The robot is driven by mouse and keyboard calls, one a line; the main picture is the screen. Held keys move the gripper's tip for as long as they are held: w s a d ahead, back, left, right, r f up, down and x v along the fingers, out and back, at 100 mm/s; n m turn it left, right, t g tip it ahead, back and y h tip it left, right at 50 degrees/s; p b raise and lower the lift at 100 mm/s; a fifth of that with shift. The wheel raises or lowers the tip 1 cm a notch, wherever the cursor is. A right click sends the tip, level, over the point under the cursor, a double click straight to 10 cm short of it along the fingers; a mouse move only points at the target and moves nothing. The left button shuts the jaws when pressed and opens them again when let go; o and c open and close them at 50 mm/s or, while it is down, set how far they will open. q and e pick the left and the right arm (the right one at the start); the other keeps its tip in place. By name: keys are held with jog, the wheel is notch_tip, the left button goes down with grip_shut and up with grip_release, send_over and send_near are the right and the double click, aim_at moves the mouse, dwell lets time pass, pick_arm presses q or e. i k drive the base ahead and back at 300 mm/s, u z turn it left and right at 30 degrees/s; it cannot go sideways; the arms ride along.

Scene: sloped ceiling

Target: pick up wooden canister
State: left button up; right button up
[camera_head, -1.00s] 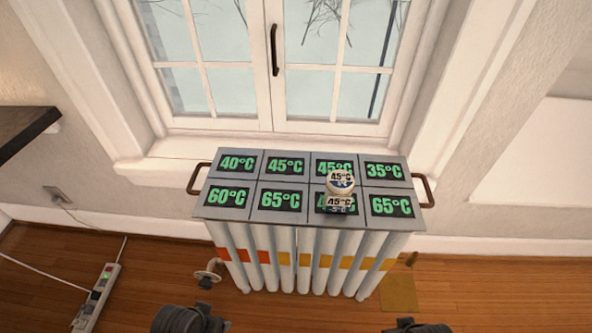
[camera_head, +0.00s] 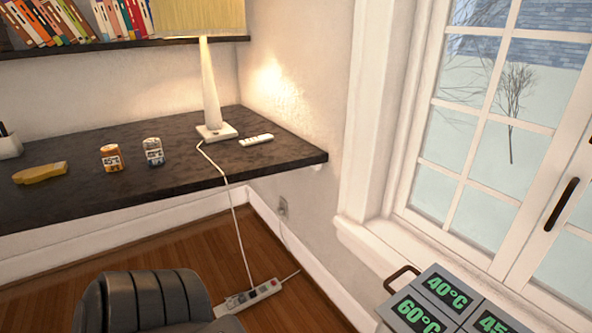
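On the dark desk (camera_head: 210,178) at left stand two small canisters. One is orange-brown (camera_head: 110,157) with a pale band and a dark label; it may be the wooden one, but its material is too small to tell. Beside it, to the right and apart, stands a grey-white canister (camera_head: 153,151) with a blue-dark label. Both are upright. Neither of my grippers shows in this view.
A lamp (camera_head: 212,105), a white remote (camera_head: 257,140) and a yellow object (camera_head: 40,173) are on the desk. A power strip (camera_head: 248,297) lies on the floor.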

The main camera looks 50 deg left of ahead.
aim_at(112, 160)
jog(key=u, duration=2.9)
